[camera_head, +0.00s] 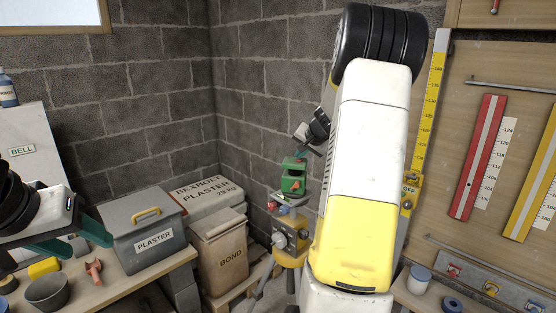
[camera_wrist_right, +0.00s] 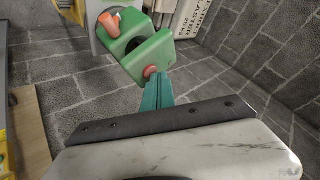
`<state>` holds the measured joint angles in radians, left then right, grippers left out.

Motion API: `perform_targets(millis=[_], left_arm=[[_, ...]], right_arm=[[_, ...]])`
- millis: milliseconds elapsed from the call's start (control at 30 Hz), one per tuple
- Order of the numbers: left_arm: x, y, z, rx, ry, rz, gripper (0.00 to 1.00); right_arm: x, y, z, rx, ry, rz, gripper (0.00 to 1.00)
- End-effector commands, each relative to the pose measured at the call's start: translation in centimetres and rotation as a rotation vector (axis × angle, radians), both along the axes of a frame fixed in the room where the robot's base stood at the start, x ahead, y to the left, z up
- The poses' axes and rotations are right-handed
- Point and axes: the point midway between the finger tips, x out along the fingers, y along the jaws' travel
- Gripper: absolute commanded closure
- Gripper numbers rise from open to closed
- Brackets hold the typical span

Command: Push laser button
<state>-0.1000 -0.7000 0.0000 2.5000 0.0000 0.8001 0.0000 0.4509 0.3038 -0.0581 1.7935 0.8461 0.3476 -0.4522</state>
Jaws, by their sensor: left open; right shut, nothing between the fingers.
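The green laser (camera_head: 293,180) stands on top of a tripod mount (camera_head: 290,238) in the middle of the head view. In the right wrist view the laser (camera_wrist_right: 150,50) has a round red button (camera_wrist_right: 150,71) on its near face. The shut teal fingers of my right gripper (camera_wrist_right: 155,84) point at this button, with their tips very close to it; I cannot tell whether they touch. In the head view my right arm hides much around the laser. My left gripper (camera_head: 78,240) is open and empty at the left, over the workbench.
A grey plaster box (camera_head: 150,248), a dark bowl (camera_head: 47,290) and an orange-red item (camera_head: 94,271) sit on the left bench (camera_head: 135,290). A bond bag (camera_head: 222,258) stands left of the tripod. A yellow ruler (camera_head: 430,100) is on the wall behind my right arm.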

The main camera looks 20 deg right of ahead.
Motion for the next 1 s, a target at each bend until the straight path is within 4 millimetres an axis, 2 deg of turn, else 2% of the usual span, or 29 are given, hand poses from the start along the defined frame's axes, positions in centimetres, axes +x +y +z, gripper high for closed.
perform_targets(millis=[567,1000], left_arm=[[0.0,0.0,0.0,0.000,0.000,0.000,0.48],[0.0,0.0,0.0,0.000,0.000,0.000,0.48]], right_arm=[[0.0,0.0,1.1,0.000,-0.001,0.001,1.00],[-0.1,0.0,5.2,-0.001,-0.001,0.001,1.00]])
